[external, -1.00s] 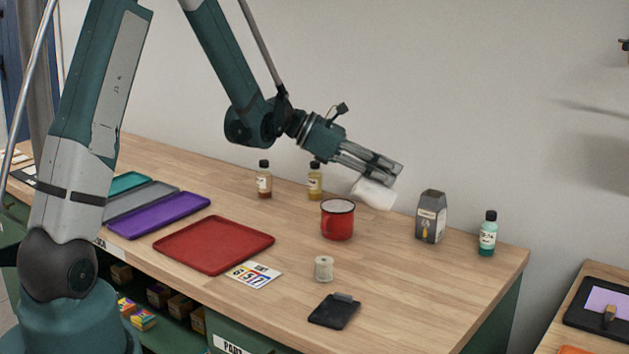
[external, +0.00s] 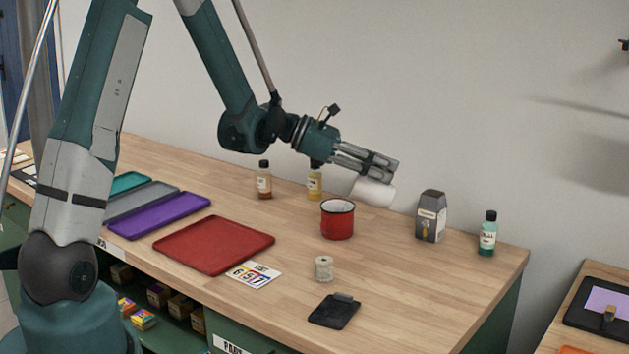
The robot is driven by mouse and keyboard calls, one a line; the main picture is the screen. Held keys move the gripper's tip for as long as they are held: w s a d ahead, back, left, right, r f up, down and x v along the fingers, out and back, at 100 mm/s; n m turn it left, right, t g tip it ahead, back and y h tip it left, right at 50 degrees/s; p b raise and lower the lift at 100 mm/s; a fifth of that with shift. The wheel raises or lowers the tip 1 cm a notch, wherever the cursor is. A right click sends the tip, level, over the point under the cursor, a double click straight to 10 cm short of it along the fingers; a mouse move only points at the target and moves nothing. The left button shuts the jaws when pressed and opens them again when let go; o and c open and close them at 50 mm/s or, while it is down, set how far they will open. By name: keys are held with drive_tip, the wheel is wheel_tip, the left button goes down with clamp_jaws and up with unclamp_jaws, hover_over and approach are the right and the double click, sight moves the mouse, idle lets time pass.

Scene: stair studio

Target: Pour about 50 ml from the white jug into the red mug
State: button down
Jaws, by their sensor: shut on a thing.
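The white jug (external: 373,192) is in the external view, in the air just above and to the right of the red mug. It lies strongly tilted, close to sideways. My gripper (external: 388,172) is shut on it from above; the fingers hide part of the jug. The red mug (external: 338,222) stands upright on the wooden workbench (external: 400,275), its open rim facing up, below and left of the jug. I cannot see any liquid stream or the level inside the mug.
Two small bottles (external: 264,180) stand behind the mug. A grey carton (external: 431,216) and a teal bottle (external: 488,233) stand to the right. A red tray (external: 213,263), a twine spool (external: 324,268) and a black clipboard-like item (external: 335,310) lie in front.

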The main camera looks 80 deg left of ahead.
drive_tip(key=shift+s+a+r+t+h+b, duration=0.15)
drive_tip(key=shift+s+a+r+t+b, duration=0.2)
drive_tip(key=shift+s+t+b, duration=0.3)
drive_tip(key=shift+s+a+r+t+h+b, duration=0.15)
drive_tip(key=shift+s+r+t+b, duration=0.3)
drive_tip(key=shift+s+b, duration=0.4)
idle(1.2)
drive_tip(key=shift+w+d+p, duration=0.25)
drive_tip(key=shift+w+p, duration=0.2)
drive_tip(key=shift+p, duration=0.2)
drive_tip(key=shift+w+d+f+g+p, duration=0.2)
drive_tip(key=shift+w+f+g+p, duration=0.15)
drive_tip(key=shift+w+g+p, duration=0.25)
drive_tip(key=shift+w+d+f+g+p, duration=0.15)
drive_tip(key=shift+w+f+g+p, duration=0.2)
drive_tip(key=shift+w+g+p, duration=0.2)
drive_tip(key=shift+w+f+g+y, duration=0.25)
drive_tip(key=shift+f+g+y, duration=0.2)
drive_tip(key=shift+f+y, duration=0.1)
drive_tip(key=shift+w+d+f+g, duration=0.1)
drive_tip(key=shift+w+f+g, duration=0.05)
drive_tip(key=shift+g, duration=0.15)
drive_tip(key=shift+w+d+f+g+p, duration=0.1)
drive_tip(key=shift+w+f+g+p, duration=0.3)
drive_tip(key=shift+f+g, duration=0.1)
drive_tip(key=shift+w+f+g+y, duration=0.25)
drive_tip(key=shift+f+g+y, duration=0.1)
drive_tip(key=shift+f+g, duration=0.55)
drive_tip(key=shift+w+d+f, duration=0.1)
